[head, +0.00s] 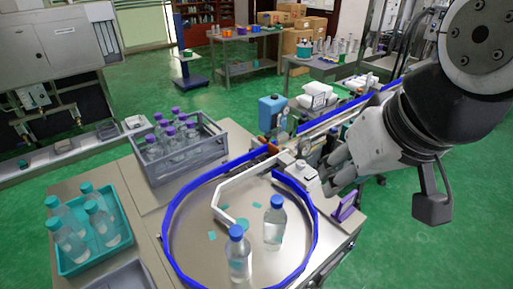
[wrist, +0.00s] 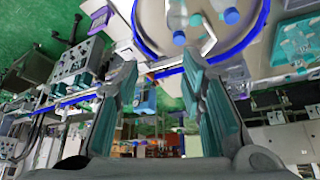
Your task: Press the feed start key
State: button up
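I cannot make out a labelled feed start key in either view. A small white box (head: 299,171) with a dark spot on top sits at the right rim of the round turntable (head: 205,250); I cannot tell whether it carries the key. My gripper (head: 330,176) is just right of this box, pointing down and left, and partly hides the machine behind it. In the wrist view my gripper (wrist: 163,78) shows two teal-padded fingers spread apart with nothing between them. The turntable also shows, inverted, in the wrist view (wrist: 160,40).
Two blue-capped bottles (head: 273,225) stand on the turntable inside a blue guide rail (head: 314,240). A grey crate (head: 180,166) and a teal tray (head: 68,262) hold more bottles at left. A blue unit (head: 272,114) stands behind the box. A purple bracket (head: 346,206) juts out below my gripper.

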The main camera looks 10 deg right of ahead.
grip_shut()
dwell(1.1)
